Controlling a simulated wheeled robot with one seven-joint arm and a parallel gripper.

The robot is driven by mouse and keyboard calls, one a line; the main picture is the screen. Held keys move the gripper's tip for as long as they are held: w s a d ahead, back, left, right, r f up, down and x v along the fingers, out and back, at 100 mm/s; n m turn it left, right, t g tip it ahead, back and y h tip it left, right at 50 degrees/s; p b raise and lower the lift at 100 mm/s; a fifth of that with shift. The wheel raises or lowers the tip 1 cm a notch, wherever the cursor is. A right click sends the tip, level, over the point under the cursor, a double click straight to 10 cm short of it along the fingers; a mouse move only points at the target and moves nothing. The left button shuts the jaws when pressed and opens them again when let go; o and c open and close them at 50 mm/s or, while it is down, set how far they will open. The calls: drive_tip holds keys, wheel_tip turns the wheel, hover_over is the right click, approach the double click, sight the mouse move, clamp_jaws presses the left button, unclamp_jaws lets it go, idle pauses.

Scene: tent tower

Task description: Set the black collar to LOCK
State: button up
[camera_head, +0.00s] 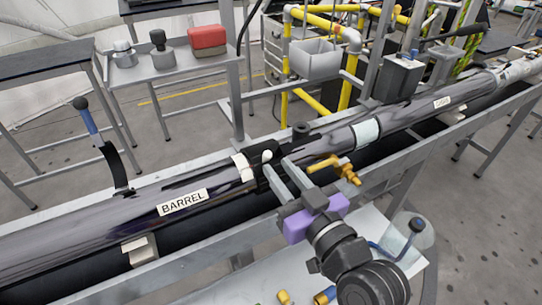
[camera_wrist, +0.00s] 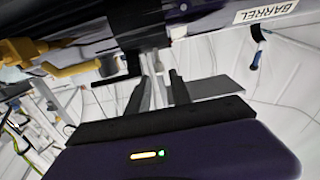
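The black collar (camera_head: 259,153) sits around the dark glossy tube, just right of a cream band (camera_head: 242,167). A small white knob (camera_head: 267,156) shows on the collar. My gripper (camera_head: 277,166) reaches in from the front right, its two grey fingers apart with a visible gap, fingertips close to the collar. I cannot tell whether they touch it. In the wrist view my gripper (camera_wrist: 157,82) also has its fingers apart below the dark underside of the tube. No LOCK marking is legible.
The tube carries a BARREL label (camera_head: 182,201). A brass valve fitting (camera_head: 338,169) stands just right of my fingers. A blue-handled lever (camera_head: 88,122) rises at left. A side table (camera_head: 175,70) holds a red box (camera_head: 208,40). Grey rails run along the tube.

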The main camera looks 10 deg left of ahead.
sight(269, 158)
drive_tip(key=shift+p+x, duration=0.3)
drive_tip(key=shift+x, duration=1.95)
clamp_jaws()
